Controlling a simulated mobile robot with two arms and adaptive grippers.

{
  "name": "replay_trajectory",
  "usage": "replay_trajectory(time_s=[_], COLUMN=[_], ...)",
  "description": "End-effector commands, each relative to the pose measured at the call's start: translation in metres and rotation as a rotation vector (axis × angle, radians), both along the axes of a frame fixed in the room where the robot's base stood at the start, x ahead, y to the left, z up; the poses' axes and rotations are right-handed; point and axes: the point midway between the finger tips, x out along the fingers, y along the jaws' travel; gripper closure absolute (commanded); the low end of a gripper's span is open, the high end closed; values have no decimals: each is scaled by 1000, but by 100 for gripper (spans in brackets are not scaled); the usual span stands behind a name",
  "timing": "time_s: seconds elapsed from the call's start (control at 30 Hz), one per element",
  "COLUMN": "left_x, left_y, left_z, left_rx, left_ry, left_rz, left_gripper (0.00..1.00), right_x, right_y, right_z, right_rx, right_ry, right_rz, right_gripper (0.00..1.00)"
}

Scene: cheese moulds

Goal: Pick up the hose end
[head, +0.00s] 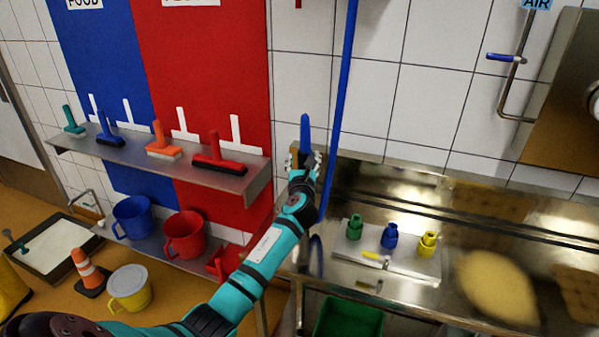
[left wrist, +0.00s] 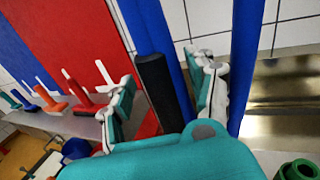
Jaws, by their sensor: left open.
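The blue hose (head: 346,85) hangs from above in front of the white tiles and runs down beside my left gripper. A short blue upright piece, seemingly the hose end (head: 305,132), shows just above the left gripper (head: 303,162). In the left wrist view, a black cylinder (left wrist: 157,88) with blue hose behind it stands between the two fingers of the left gripper (left wrist: 163,70). The fingers are open, one on each side, with gaps visible. Another length of blue hose (left wrist: 246,60) runs just right of the right-hand finger. My right gripper is not in view.
A steel shelf (head: 258,184) with several brushes is left of the gripper. A steel sink bench (head: 480,222) to the right holds a white plate (head: 410,262) with green, blue and yellow fittings. A green crate (head: 348,318) sits below. Tiled wall lies behind.

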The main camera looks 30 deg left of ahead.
Motion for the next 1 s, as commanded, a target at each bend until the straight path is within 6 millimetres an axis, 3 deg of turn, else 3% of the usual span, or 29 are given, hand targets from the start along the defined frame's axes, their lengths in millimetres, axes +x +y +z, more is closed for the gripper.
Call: replay_trajectory(time_s=[0.07, 0.47, 0.8, 1.0], left_x=[0, 0, 0, 0], left_y=[0, 0, 1, 2], left_z=[0, 0, 4, 35], left_rx=[0, 0, 2, 7], left_ry=[0, 1, -2, -11], left_rz=[0, 1, 1, 2], left_gripper=[47, 99, 100, 100], right_x=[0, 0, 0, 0], right_y=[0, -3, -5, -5], right_z=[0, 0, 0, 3], right_rx=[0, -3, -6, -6], right_ry=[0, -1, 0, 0], right_rz=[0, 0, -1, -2], right_gripper=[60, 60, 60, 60])
